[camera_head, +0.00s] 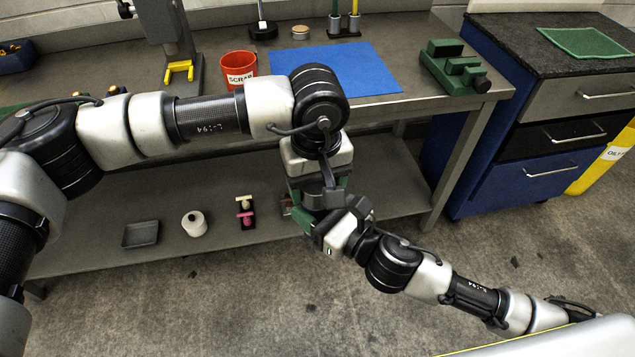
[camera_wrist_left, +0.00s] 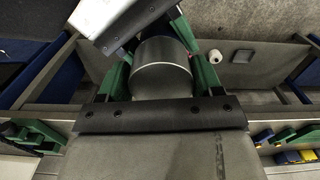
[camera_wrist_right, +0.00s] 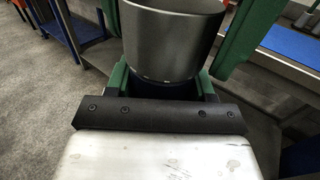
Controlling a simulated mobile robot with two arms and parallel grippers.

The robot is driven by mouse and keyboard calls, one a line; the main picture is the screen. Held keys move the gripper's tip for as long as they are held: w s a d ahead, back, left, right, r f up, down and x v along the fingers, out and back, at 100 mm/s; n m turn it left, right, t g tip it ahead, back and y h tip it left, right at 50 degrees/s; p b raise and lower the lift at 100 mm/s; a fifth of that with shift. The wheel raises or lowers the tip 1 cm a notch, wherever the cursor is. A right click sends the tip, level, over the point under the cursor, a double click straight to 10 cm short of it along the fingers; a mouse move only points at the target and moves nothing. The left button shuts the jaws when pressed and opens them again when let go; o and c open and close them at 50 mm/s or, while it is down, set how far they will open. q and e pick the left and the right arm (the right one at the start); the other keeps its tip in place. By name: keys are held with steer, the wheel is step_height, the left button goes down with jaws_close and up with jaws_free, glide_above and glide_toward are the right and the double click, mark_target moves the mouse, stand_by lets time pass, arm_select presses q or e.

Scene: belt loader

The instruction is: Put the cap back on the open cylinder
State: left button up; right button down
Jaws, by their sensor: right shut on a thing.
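A dark grey cylinder (camera_wrist_right: 172,50) stands between the green fingers of my right gripper (camera_head: 322,226), which is shut on it. The cylinder also shows in the left wrist view (camera_wrist_left: 162,82), crossed by a thin pale curved line. I cannot tell whether this line is the edge of a cap or of the cylinder's end. My left gripper (camera_head: 316,192) points down at the cylinder from above. Its green fingers are apart on either side of it and look open. In the head view both grippers hide most of the cylinder. No separate cap can be made out.
A bench with a blue mat (camera_head: 345,68), a red scrap cup (camera_head: 238,70) and a green vise (camera_head: 455,66) stands behind the grippers. Its lower shelf holds a dark tray (camera_head: 141,235), a white spool (camera_head: 194,224) and a small pink-and-cream item (camera_head: 245,212). A drawer cabinet (camera_head: 560,130) stands right.

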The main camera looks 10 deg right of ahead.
arm_select(q)
steer(key=o, duration=0.4)
steer(key=shift+s, duration=0.15)
steer(key=shift+c, duration=0.2)
step_height(320, 180, up, 12)
steer(key=shift+d+f, duration=0.1)
stand_by(0.5)
